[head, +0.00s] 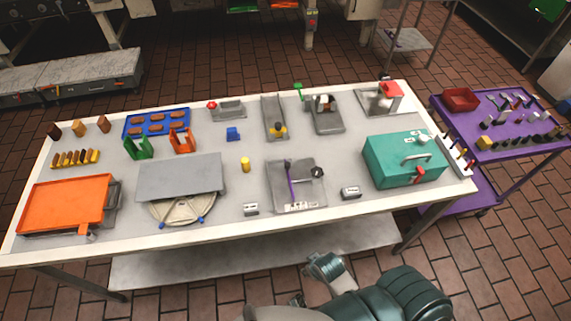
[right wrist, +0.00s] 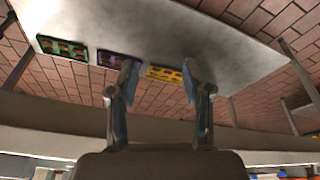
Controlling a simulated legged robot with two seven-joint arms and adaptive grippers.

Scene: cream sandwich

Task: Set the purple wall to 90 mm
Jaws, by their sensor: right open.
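The purple wall (head: 291,181) is a thin upright strip in a grey tray-like fixture (head: 318,201) at the front middle of the table in the head view. A dark round knob (head: 317,172) sits at the fixture's right side. Small white labels (head: 301,206) lie along its front edge; their marks are too small to read. My right gripper (right wrist: 157,80) is open in the right wrist view, with nothing between its fingers. It is apart from the fixture, which does not show in that view. My left gripper is not in view.
A teal box (head: 400,165) stands right of the fixture, and a grey plate (head: 180,176) over a round base stands left. A yellow cylinder (head: 245,164) and small display blocks (head: 351,192) stand close by. A purple cart (head: 510,150) is at the right.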

